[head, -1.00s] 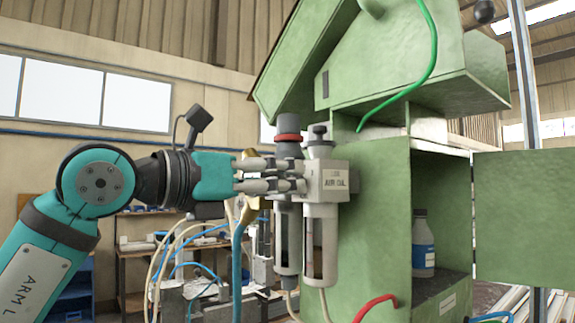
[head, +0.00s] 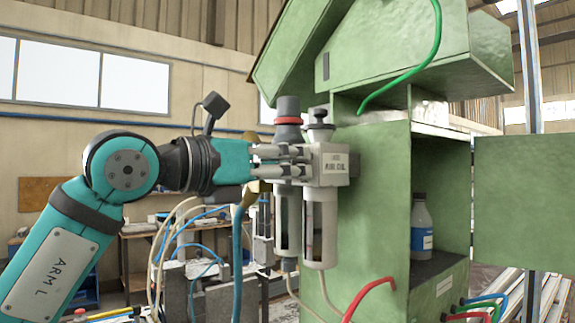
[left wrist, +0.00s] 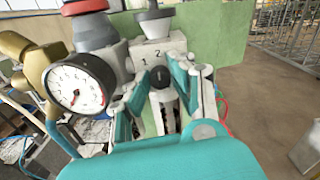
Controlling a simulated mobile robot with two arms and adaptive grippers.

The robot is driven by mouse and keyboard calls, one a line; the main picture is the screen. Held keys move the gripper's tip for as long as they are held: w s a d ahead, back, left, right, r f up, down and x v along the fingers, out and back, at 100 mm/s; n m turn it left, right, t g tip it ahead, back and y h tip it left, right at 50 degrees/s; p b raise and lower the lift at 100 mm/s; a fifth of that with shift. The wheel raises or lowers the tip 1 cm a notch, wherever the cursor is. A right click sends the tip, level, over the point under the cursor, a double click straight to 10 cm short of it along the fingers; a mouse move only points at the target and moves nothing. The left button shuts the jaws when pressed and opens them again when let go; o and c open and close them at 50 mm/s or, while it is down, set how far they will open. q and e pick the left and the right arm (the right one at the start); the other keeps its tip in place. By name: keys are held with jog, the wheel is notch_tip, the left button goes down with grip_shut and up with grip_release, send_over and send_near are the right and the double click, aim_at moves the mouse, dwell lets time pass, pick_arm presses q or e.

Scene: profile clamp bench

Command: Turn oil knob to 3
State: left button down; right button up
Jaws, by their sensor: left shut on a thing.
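The oil knob (left wrist: 161,78) is a small black knob on the face of the white air/oil block (head: 330,170). In the left wrist view it sits between the fingers of my left gripper (left wrist: 160,92), which is shut on it. The numbers 1 and 2 show on the block above the knob; a 3 cannot be seen, and I cannot read the knob's setting. In the head view my left gripper (head: 292,161) reaches the block from the left, and its fingers hide the knob. My right gripper is in neither view.
A round pressure gauge (left wrist: 80,87) and a red-collared regulator (head: 288,119) stand close beside my fingers. The green cabinet (head: 375,210) is behind the block, with its door (head: 525,200) open and a bottle (head: 421,228) inside. Hoses hang below.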

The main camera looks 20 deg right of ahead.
pick_arm(q)
jog(key=m+b, duration=0.2)
jog(key=m, duration=0.7)
jog(key=shift+m+b, duration=0.35)
jog(key=shift+m, duration=0.05)
dwell(0.5)
jog(key=c, duration=1.1)
grip_release()
jog(key=shift+s, duration=0.1)
jog(key=shift+c, duration=0.2)
jog(key=v, duration=1.2)
jog(key=shift+f, duration=0.15)
